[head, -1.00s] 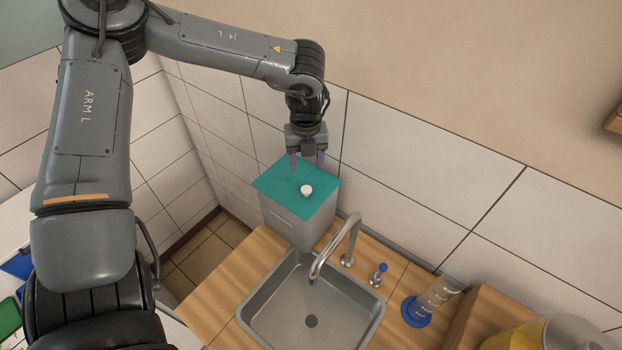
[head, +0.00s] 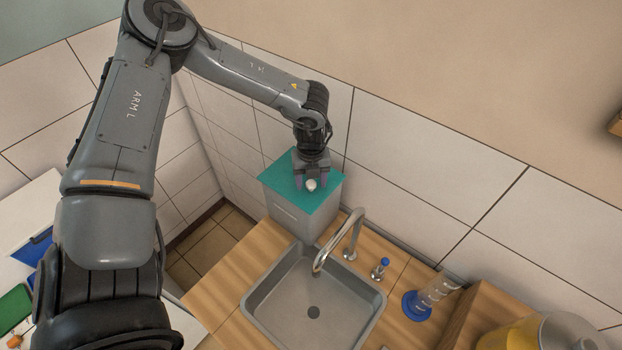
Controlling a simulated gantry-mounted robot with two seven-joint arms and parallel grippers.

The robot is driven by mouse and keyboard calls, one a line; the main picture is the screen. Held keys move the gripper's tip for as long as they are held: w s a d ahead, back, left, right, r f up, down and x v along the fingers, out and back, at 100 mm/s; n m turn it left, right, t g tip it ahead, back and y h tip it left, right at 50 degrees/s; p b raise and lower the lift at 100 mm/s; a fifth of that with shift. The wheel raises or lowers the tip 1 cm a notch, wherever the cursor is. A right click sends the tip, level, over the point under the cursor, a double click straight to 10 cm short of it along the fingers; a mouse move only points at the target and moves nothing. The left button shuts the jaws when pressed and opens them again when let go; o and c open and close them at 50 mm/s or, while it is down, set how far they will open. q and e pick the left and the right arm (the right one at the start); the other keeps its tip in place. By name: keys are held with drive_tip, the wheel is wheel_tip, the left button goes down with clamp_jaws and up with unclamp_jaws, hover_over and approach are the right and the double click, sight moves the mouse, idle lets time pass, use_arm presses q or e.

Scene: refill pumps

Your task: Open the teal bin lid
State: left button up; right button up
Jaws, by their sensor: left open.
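The teal bin lid (head: 325,199) lies flat on top of a grey bin (head: 306,220) in the back corner of the counter. A small white round knob (head: 311,185) stands on the lid. My left gripper (head: 311,184) is open, pointing down over the lid with its fingers on either side of the knob. I cannot tell whether the fingers touch the knob. My right gripper is not in view.
A steel sink (head: 314,295) with a curved faucet (head: 341,236) is just in front of the bin. A blue-topped tap (head: 381,267) and a clear cylinder on a blue base (head: 418,305) stand to the right. Tiled walls close in behind and left of the bin.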

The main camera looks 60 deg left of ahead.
use_arm(q)
clamp_jaws()
drive_tip(key=shift+r, duration=0.2)
